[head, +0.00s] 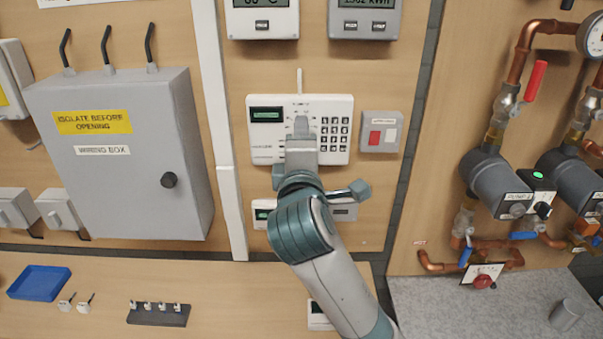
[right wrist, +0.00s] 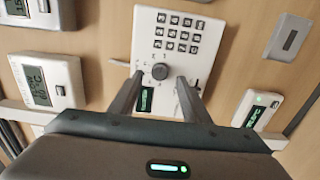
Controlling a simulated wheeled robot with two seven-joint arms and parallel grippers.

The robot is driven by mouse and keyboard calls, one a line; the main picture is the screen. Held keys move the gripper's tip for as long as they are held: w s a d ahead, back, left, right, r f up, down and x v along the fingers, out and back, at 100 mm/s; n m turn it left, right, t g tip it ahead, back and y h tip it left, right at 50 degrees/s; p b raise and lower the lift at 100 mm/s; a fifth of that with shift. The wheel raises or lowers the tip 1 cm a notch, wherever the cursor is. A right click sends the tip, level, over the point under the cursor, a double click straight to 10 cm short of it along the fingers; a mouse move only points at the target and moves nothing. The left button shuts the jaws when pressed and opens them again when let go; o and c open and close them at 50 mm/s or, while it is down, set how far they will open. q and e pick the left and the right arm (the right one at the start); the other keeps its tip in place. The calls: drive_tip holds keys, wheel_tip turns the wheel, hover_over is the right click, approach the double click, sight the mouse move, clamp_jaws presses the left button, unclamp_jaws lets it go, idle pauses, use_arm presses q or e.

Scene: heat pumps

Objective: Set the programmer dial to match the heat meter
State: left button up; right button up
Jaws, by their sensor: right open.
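The programmer (head: 262,145) is a white wall panel with a small green display and a keypad. Its round grey dial (right wrist: 160,71) shows in the right wrist view; my gripper hides it in the head view. My right gripper (head: 301,130) is at the panel. In the right wrist view its two fingers (right wrist: 158,90) are spread, one on each side of the dial; contact cannot be told. My left gripper is out of view.
A grey wiring box (head: 130,190) is at left; pipes and pumps (head: 497,182) are at right. A blue tray (head: 40,282) lies on the bench.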

drive_tip(key=s+p, duration=0.3)
drive_tip(key=s, duration=1.1)
